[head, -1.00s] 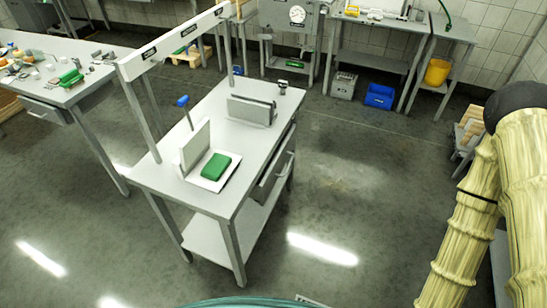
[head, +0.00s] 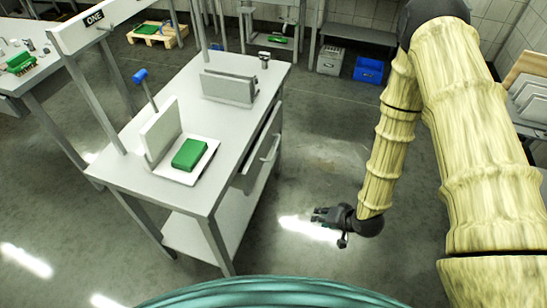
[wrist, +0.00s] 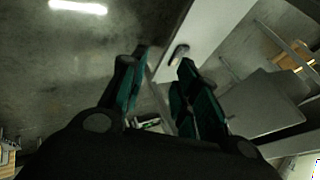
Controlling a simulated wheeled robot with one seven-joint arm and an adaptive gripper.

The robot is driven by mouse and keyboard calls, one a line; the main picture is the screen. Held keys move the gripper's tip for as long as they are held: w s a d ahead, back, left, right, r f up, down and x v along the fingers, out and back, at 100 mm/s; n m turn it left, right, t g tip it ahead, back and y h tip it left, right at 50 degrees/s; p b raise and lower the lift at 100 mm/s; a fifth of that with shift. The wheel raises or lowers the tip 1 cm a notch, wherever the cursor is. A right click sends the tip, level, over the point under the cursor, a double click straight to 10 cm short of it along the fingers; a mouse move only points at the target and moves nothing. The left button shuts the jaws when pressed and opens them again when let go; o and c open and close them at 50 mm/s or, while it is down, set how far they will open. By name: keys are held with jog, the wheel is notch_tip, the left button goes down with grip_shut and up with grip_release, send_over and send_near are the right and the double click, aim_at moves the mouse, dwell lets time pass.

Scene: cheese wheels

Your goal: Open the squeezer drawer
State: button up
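The squeezer drawer appears to be the grey drawer (head: 252,160) under the top of the middle bench (head: 122,176), on its right side. It has a bar handle (head: 272,148) and looks shut. My gripper (head: 318,214) hangs low to the right of the bench, apart from the drawer, and points toward the bench. In the wrist view my gripper (wrist: 163,60) has its two dark green fingers spread with nothing between them. A pale bench panel with a dark handle-like part (wrist: 179,52) shows beyond the fingertips; I cannot tell exactly which part it is.
A green block (head: 189,154) lies on a white stand (head: 208,160) on the bench. A grey upright holder (head: 228,88) stands behind it. A blue-topped lever (head: 140,76) rises at the left. Blue (head: 369,70) and grey (head: 330,60) crates stand at the back. Floor right of the bench is clear.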

jog(key=w+a+r+m+t+y+b, duration=0.15)
jog(key=w+b, duration=0.25)
jog(key=w, duration=0.4)
jog(key=w+a+t+y+b, duration=0.1)
jog(key=w+a+y+b, duration=0.25)
jog(key=w, duration=0.35)
jog(key=n+g+y+b, duration=0.1)
jog(key=g+y+b, duration=0.35)
jog(key=b, duration=0.45)
send_near(275, 147)
jog(key=f+t, duration=0.1)
jog(key=f, duration=0.1)
jog(key=shift+y, duration=0.35)
jog(key=x, duration=0.9)
jog(key=shift+a+r, duration=0.2)
jog(key=shift+a, duration=0.25)
grip_shut()
